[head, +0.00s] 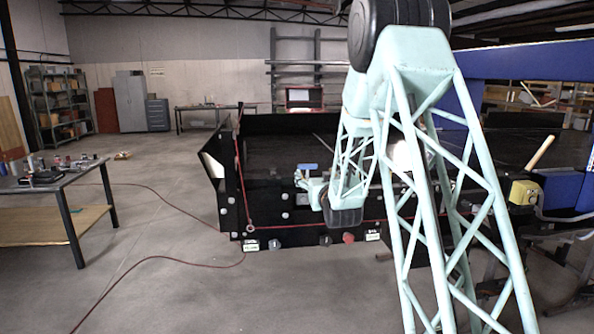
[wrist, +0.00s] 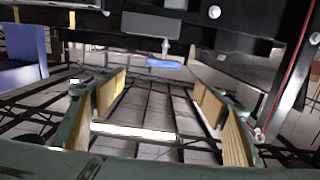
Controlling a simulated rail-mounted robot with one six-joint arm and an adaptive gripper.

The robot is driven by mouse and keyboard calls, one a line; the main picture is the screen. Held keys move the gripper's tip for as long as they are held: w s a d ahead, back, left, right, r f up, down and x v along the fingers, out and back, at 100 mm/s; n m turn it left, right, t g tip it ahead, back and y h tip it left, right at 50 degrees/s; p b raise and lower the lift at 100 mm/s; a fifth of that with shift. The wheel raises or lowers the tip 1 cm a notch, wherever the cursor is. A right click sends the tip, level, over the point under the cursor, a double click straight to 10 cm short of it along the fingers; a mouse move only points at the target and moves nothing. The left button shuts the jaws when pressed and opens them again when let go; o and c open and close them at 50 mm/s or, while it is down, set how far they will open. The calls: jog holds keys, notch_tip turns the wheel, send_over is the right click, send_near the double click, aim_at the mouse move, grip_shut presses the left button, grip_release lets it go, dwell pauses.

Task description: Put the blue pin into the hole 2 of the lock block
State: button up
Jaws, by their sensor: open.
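The blue pin (head: 308,167) shows as a small blue handle at the near side of the black conveyor. In the wrist view the blue pin (wrist: 163,62) is joined by a short pale shaft to a dark grey block (wrist: 152,24), which looks like the lock block; this view appears upside down. My gripper (head: 309,187) is close to the pin in the head view. In the wrist view my gripper (wrist: 163,82) is open, its yellow pads wide apart and empty. The pin appears between and beyond the fingertips, not touched. No hole numbers are readable.
The black conveyor (head: 280,190) fills the area beside my arm. A red knob (head: 348,238) and labels sit low on its side. A work table (head: 50,180) with tools stands at the left. A red cable (head: 160,258) crosses the open floor. A yellow box (head: 524,192) is at the right.

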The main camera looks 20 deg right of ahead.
aim_at(308, 165)
jog(key=shift+w+a+f, duration=0.2)
jog(key=shift+w+f, duration=0.1)
jog(key=shift+w, duration=0.15)
jog(key=shift+p+x, duration=0.3)
jog(key=shift+x, duration=4)
jog(key=shift+w+r, duration=0.1)
jog(key=shift+r, duration=0.1)
jog(key=shift+x, duration=2.45)
jog(key=shift+d+r, duration=0.1)
jog(key=shift+c, duration=0.4)
jog(key=c, duration=0.9)
jog(key=shift+r, duration=0.15)
